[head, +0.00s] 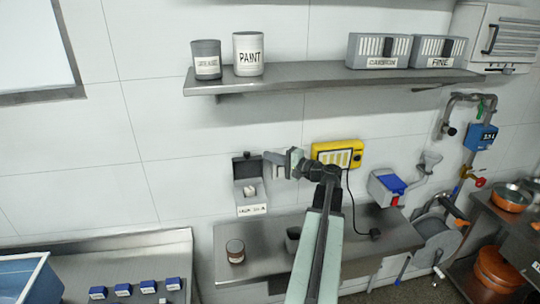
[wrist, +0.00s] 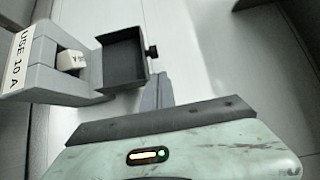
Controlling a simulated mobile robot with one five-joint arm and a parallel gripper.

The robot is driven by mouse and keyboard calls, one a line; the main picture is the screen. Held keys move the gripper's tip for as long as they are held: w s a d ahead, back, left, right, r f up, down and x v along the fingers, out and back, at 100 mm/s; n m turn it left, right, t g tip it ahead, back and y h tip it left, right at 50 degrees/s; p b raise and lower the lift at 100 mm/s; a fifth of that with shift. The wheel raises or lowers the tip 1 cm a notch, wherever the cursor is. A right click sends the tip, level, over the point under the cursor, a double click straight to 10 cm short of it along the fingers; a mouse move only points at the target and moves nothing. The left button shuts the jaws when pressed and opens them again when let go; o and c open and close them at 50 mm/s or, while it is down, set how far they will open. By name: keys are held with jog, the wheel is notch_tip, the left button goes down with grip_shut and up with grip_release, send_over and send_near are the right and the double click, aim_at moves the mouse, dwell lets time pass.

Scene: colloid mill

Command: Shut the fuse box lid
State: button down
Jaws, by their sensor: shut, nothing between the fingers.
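The grey fuse box (head: 249,192) is on the white wall, with its lid (head: 246,166) standing open at the top and showing its dark inside. A pale fuse sits inside the box. In the wrist view, the box (wrist: 42,68) is at the left, with a "10 A" label, the white fuse (wrist: 70,61) and the open dark, tray-like lid (wrist: 122,62) with a small knob. My gripper (head: 276,164) is shut and empty, just right of the open lid in the head view. I cannot tell whether it touches the lid.
A yellow panel (head: 338,154) is on the wall just right of my gripper, with a black cable hanging from it. A steel shelf (head: 320,80) runs above. The steel counter (head: 265,262) below holds a small jar (head: 235,251) and a dark cup (head: 293,239).

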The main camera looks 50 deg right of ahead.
send_over(248, 167)
jog(key=s+d, duration=0.2)
jog(key=shift+f, duration=0.2)
